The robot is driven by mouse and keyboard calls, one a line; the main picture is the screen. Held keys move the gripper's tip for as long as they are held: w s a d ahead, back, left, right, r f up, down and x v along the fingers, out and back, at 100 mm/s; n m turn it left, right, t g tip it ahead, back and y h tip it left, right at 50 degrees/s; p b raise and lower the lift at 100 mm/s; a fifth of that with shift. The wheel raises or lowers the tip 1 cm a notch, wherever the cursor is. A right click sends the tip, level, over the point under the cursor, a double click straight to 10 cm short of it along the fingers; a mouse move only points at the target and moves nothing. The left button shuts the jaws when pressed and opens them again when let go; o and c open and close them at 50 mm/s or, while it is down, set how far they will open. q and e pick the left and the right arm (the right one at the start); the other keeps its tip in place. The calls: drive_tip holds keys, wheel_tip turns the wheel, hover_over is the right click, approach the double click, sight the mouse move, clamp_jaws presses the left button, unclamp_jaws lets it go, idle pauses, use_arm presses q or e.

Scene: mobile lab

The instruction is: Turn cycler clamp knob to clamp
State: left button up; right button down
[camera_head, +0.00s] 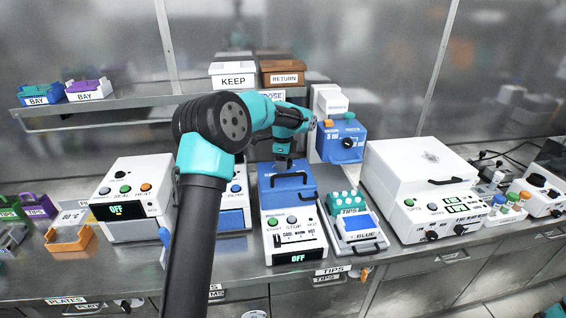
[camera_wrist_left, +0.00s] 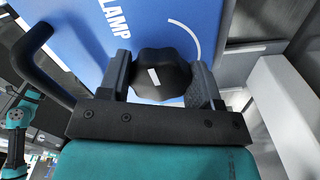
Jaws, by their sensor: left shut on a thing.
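The cycler (camera_head: 310,243) stands mid-bench, a white box with a blue lid (camera_head: 288,189) and dark front handle; its display reads OFF. My left gripper (camera_head: 284,164) reaches down to the lid top. In the left wrist view, the black lobed clamp knob (camera_wrist_left: 160,72) sits on the blue lid panel, which shows the letters "LAMP" and a white arc. The gripper's fingers (camera_wrist_left: 162,84) are on both sides of the knob, shut on it. The knob's white pointer line is near upright in that view, away from the arc. In the head view the knob is hidden.
A heater box reading OFF (camera_head: 130,215) stands left, a TIPS tray (camera_head: 362,244) right of the cycler, and a large white instrument (camera_head: 425,165) beyond. A blue device with a black knob (camera_head: 347,143) is behind. KEEP (camera_head: 232,80) and RETURN (camera_head: 283,78) bins sit on the shelf.

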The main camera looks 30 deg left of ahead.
idle(0.4)
use_arm(q)
drive_tip(key=o, duration=0.9)
drive_tip(key=shift+o, duration=0.2)
drive_tip(key=shift+r, duration=0.1)
wheel_tip(320, 180, up, 17)
drive_tip(key=shift+r, duration=0.15)
